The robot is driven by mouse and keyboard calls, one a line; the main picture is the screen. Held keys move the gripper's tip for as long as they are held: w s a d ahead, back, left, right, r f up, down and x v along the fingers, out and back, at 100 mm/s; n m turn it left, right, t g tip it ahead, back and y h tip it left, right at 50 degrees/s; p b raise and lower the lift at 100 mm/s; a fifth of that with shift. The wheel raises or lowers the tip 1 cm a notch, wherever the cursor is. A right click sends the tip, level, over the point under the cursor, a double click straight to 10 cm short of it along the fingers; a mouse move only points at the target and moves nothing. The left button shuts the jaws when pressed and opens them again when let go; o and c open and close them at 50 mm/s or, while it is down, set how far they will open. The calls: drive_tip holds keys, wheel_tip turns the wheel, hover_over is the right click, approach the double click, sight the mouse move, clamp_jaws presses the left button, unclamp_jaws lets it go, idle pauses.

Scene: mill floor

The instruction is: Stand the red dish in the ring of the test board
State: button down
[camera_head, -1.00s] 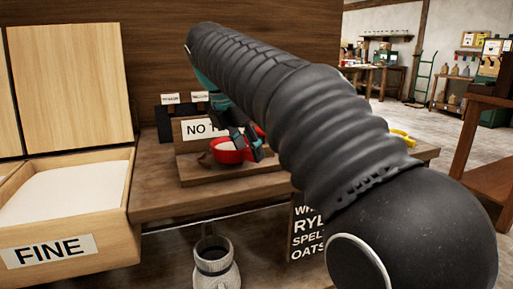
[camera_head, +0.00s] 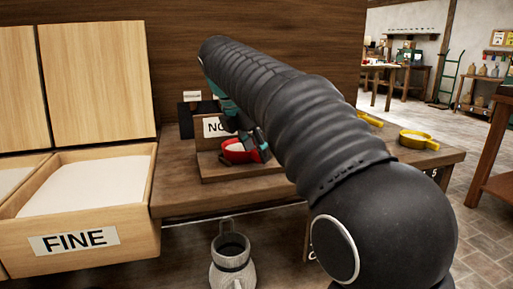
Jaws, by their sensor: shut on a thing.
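The red dish (camera_head: 238,155) has pale contents and sits low at the wooden test board (camera_head: 215,171), in front of a white sign (camera_head: 213,127) that my arm partly covers. My gripper (camera_head: 262,148) is shut on the right side of the dish. The ring of the board cannot be made out; the dish and my gripper cover that area. Whether the dish rests on the board or hangs just above it, I cannot tell.
A wooden bin marked FINE (camera_head: 123,214) holds pale flour at the left. A yellow dish (camera_head: 419,139) stands at the bench's right end. A grey jug (camera_head: 232,262) stands below the bench (camera_head: 190,200). My arm hides the bench's middle.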

idle(0.3)
drive_tip(key=c, duration=0.5)
unclamp_jaws()
